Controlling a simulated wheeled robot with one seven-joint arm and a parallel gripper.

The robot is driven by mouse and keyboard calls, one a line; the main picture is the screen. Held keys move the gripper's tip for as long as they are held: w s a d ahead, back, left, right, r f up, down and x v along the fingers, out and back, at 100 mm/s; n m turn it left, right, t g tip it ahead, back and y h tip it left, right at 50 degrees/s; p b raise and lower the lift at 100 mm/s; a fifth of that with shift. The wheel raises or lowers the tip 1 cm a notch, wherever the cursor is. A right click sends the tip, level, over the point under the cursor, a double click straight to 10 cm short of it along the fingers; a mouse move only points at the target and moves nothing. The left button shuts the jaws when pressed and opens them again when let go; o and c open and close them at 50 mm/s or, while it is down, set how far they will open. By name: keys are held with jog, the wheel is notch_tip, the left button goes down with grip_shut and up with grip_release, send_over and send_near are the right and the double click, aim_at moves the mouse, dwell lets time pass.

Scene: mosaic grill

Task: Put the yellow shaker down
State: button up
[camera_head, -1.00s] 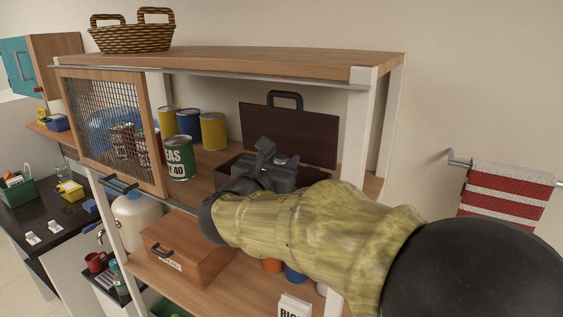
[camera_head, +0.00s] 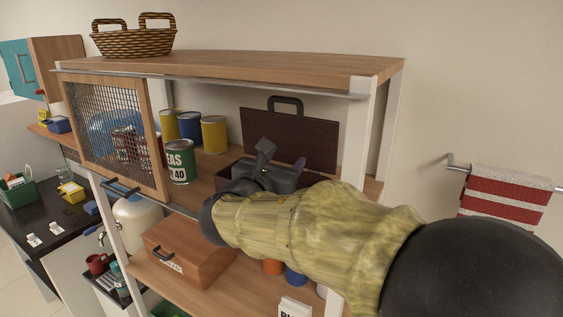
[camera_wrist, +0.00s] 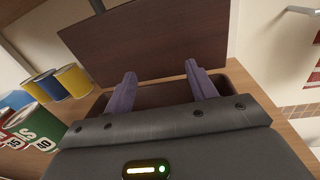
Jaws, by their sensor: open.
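My gripper (camera_head: 285,165) is over an open dark brown box on the upper shelf. In the wrist view its two purple fingers (camera_wrist: 161,72) are wide apart with nothing held between them. The box (camera_wrist: 160,95) has its lid (camera_wrist: 150,45) raised behind the fingers; the lid also shows in the head view (camera_head: 290,138). I cannot make out a yellow shaker in either view. The inside of the box is mostly hidden by my gripper body and arm.
Yellow, blue and green cans (camera_head: 180,160) stand left of the box, behind a mesh door (camera_head: 112,135). A shelf post (camera_head: 355,140) is close on the right. A wooden bread box (camera_head: 188,250) sits on the shelf below. A basket (camera_head: 133,42) is on top.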

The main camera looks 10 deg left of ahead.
jog(key=b+v, duration=0.4)
jog(key=v, duration=0.8)
jog(key=shift+b, duration=0.3)
dwell(0.8)
